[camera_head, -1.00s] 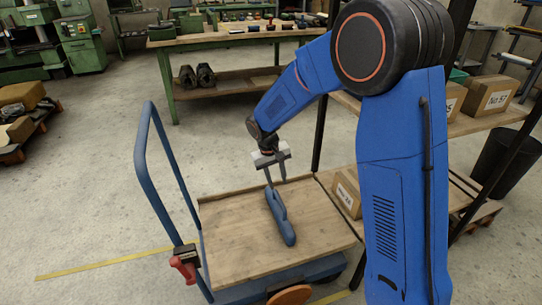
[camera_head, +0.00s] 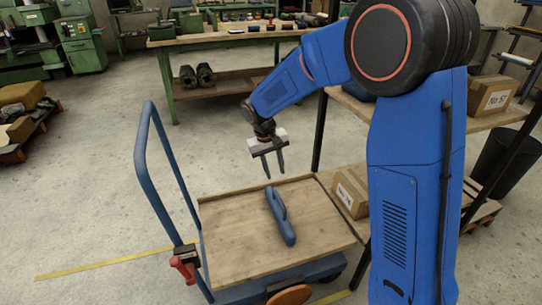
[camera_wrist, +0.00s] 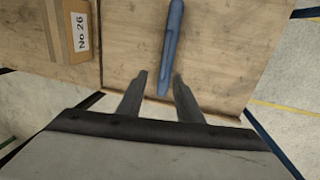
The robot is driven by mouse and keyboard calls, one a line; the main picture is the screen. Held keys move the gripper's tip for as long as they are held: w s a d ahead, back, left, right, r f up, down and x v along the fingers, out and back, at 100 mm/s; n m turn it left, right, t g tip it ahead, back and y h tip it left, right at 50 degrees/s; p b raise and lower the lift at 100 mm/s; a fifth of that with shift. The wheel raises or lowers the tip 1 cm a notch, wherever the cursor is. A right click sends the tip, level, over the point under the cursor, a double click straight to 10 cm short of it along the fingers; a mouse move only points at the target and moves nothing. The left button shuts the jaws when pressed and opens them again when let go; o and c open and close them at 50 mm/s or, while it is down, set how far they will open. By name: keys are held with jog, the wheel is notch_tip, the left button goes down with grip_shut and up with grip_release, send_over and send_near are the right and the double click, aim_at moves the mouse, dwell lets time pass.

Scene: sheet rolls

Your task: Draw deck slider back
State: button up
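The long blue slider (camera_head: 281,220) lies on the wooden deck (camera_head: 235,240) of the cart, with a raised grip part along it. I take it to be the deck slider. My gripper (camera_head: 274,172) is open and empty, above the deck near the slider's far end. In the wrist view the slider (camera_wrist: 172,45) runs up from between the gripper's (camera_wrist: 159,80) spread fingertips. The fingers appear apart from it, with deck showing on both sides.
The cart's blue push handle (camera_head: 145,150) rises at left, with a red-handled part (camera_head: 185,262) below it. A shelf with cardboard boxes (camera_head: 351,192) stands close at right. A green workbench (camera_head: 240,38) is behind; the floor between is open.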

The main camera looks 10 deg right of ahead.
notch_tip(320, 180, up, 6)
send_over(278, 197)
jog(key=a, duration=0.3)
jog(key=shift+s+r, duration=0.2)
jog(key=shift+s, duration=0.25)
dwell(0.4)
jog(key=d+f, duration=0.1)
jog(key=f, duration=0.5)
jog(key=d+f, duration=0.1)
jog(key=f, duration=1.2)
jog(key=shift+w+d+f, duration=0.25)
jog(key=shift+d+f, duration=0.1)
jog(key=shift+d, duration=0.05)
jog(key=shift+c, duration=0.6)
grip_shut()
